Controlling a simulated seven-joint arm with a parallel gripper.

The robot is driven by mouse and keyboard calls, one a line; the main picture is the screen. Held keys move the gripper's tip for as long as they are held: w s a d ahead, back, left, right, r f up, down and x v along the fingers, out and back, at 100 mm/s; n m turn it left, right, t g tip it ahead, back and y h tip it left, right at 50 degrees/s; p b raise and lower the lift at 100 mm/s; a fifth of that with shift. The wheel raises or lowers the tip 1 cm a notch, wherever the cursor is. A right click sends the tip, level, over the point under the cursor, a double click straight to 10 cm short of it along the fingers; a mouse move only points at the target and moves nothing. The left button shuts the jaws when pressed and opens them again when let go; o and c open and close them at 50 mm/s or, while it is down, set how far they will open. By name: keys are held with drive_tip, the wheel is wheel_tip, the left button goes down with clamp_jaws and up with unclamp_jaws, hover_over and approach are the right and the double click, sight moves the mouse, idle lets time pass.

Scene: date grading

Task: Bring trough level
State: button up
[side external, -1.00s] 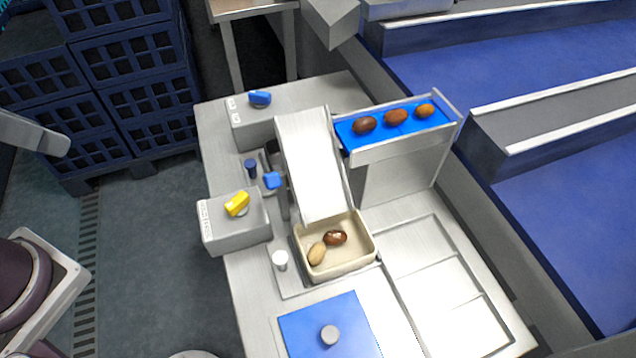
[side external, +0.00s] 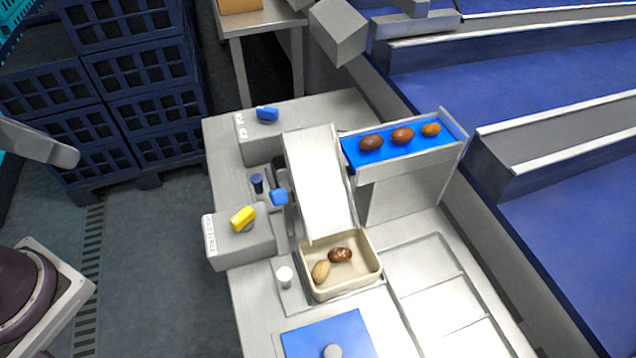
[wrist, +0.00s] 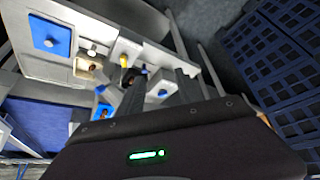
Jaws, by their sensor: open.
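The trough (side external: 318,185) is a pale metal chute in the side view. It slopes down toward the front, and its lower end is over the back edge of a beige tray (side external: 345,288). The tray holds a dark brown date (side external: 340,255) and a pale tan date (side external: 320,271). A blue knob (side external: 279,197) sits beside the trough's left edge. My gripper (wrist: 159,86) shows in the wrist view with its two dark fingers apart and nothing seen between them. It is above the bench, and the side view does not show its fingers.
A yellow knob (side external: 242,218) and another blue knob (side external: 267,113) top grey boxes on the left. Several dates lie on a raised blue belt (side external: 357,153) right of the trough. A white knob (side external: 284,275) stands left of the tray. Dark blue crates (side external: 130,95) are stacked behind.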

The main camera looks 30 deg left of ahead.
drive_tip(key=n+g, duration=0.6)
drive_tip(key=n, duration=0.3)
hover_over(277, 190)
drive_tip(key=f, duration=0.4)
drive_tip(key=shift+a+f, duration=0.2)
drive_tip(key=shift+f, duration=0.2)
drive_tip(key=f, duration=0.6)
drive_tip(key=shift+d+f, duration=0.2)
drive_tip(key=shift+f, duration=0.5)
drive_tip(key=shift+c, duration=0.2)
clamp_jaws()
